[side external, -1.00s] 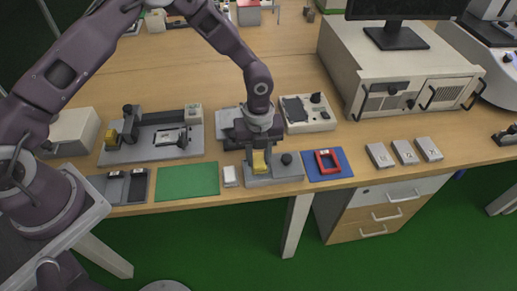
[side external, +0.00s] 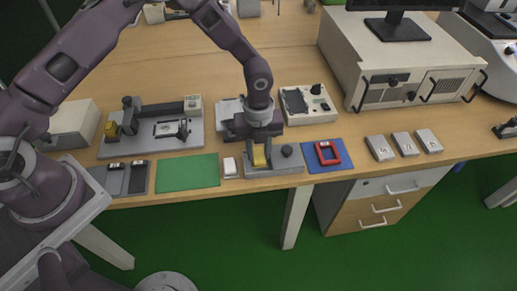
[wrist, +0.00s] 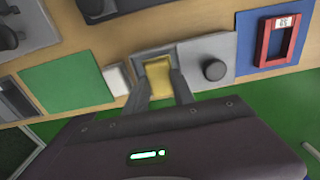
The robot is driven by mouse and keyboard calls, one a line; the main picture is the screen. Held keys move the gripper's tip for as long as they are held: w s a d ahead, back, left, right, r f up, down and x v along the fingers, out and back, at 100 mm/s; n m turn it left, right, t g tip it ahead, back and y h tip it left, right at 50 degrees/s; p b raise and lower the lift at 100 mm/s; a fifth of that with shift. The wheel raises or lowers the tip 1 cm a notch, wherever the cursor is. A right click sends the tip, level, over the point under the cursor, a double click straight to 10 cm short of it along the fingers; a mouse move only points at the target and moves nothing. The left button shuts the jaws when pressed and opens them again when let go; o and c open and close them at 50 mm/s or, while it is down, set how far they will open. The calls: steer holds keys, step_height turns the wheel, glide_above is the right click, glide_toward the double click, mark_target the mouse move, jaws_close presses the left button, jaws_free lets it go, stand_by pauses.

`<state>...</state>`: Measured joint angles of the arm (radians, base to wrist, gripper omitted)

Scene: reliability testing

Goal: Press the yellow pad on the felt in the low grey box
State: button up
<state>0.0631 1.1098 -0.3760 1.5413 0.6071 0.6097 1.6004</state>
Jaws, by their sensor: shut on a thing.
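The low grey box (side external: 289,168) stands near the front edge of the bench, with a round dark knob (side external: 287,150) on its right part. My gripper (side external: 259,157) points down over the left part of this box, its two fingers shut on the yellow pad (side external: 259,155). In the wrist view the yellow pad (wrist: 159,78) sits between the fingers, beside the knob (wrist: 214,69). The pad is at or just above the box top; I cannot tell if it touches. The felt is hidden or cannot be made out.
A small white block (side external: 230,168) and a green mat (side external: 187,173) lie left of the box. A blue mat (side external: 342,160) with a red frame (side external: 327,152) lies right. A grey fixture (side external: 150,147) stands at the back left, and a beige device (side external: 307,104) behind right.

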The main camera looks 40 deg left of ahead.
mark_target(257, 152)
steer(key=shift+f, duration=0.5)
stand_by(1.0)
steer(key=shift+r, duration=0.1)
steer(key=shift+r, duration=3.45)
steer(key=shift+a+r+n, duration=0.25)
steer(key=shift+a+n, duration=0.1)
steer(key=shift+n, duration=0.15)
steer(key=s+a+r+n, duration=0.3)
steer(key=a+n, duration=0.4)
steer(key=n, duration=0.6)
steer(key=s+a+r+n, duration=0.3)
steer(key=a+r+n, duration=0.3)
steer(key=n, duration=0.7)
steer(key=shift+a+r, duration=0.25)
steer(key=shift+a, duration=0.95)
